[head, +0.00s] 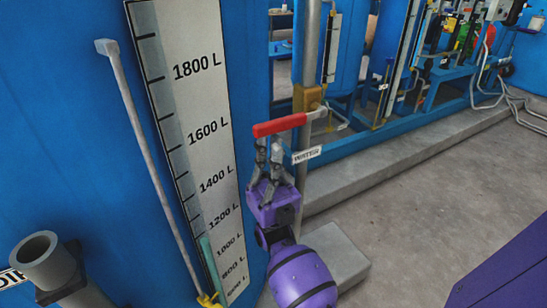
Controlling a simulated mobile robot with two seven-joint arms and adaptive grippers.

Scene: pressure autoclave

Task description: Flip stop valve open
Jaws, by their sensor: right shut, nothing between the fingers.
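The stop valve has a red lever handle (281,125) that points left, close to level, from a brass valve body (307,98) on a vertical grey pipe (309,55). A white tag reading "WATER" (306,155) sits just below and right of the handle. My right gripper (268,145) is shut and empty, pointing up, with its fingertips just under the left part of the red handle. I cannot tell whether the fingertips touch the handle. My left gripper is not in view.
A blue tank with a litre scale (190,110) and a thin grey rod (150,170) stands close on the left. A grey pipe stub (42,262) sticks out at lower left. A concrete ledge (400,155) runs behind; the floor (430,210) at right is clear.

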